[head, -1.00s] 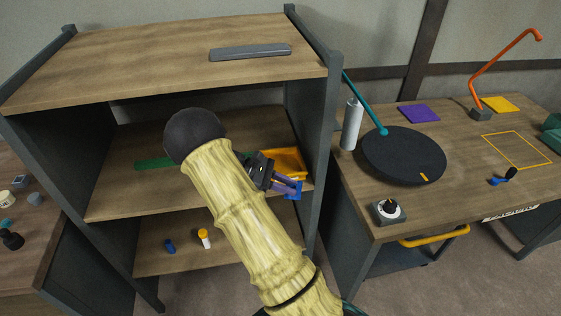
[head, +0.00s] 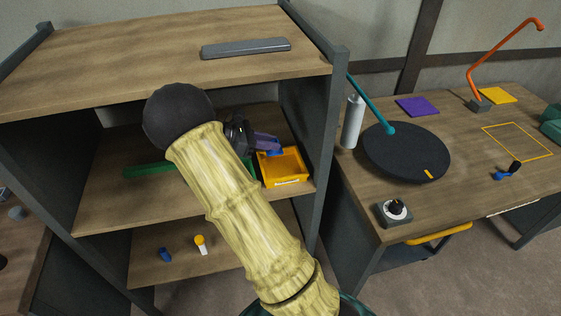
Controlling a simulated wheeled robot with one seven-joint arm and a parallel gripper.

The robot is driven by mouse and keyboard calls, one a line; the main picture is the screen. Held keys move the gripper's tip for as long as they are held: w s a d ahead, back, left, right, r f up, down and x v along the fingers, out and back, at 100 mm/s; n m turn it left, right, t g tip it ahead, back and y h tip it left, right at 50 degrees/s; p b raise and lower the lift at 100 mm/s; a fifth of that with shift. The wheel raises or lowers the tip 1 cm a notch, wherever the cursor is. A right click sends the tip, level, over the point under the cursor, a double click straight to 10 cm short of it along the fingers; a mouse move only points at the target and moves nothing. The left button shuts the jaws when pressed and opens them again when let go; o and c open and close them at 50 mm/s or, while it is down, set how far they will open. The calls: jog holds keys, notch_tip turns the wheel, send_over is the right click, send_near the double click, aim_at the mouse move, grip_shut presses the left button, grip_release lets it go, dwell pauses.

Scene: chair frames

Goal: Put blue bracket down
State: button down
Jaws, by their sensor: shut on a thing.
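My gripper (head: 267,145) reaches into the middle level of the shelf unit, its dark body partly hidden behind my arm. Its purple fingers are shut on the blue bracket (head: 276,153), of which only a small part shows. The bracket is at the back left part of the yellow tray (head: 291,182), over it in the picture. I cannot tell whether the bracket touches the tray. The tray stands on the right end of the middle shelf (head: 105,205).
A green strip (head: 145,171) lies on the middle shelf at left. The shelf's right post (head: 325,150) is close to the tray. A blue item (head: 165,254) and a yellow-capped white bottle (head: 201,246) stand on the lower shelf. A workbench with a round black disc (head: 405,155) is at right.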

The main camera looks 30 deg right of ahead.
send_over(270, 177)
jog(key=shift+f, duration=3.1)
jog(key=shift+f, duration=1.9)
jog(key=c, duration=1.3)
grip_release()
jog(key=v, duration=1.2)
jog(key=shift+b, duration=0.4)
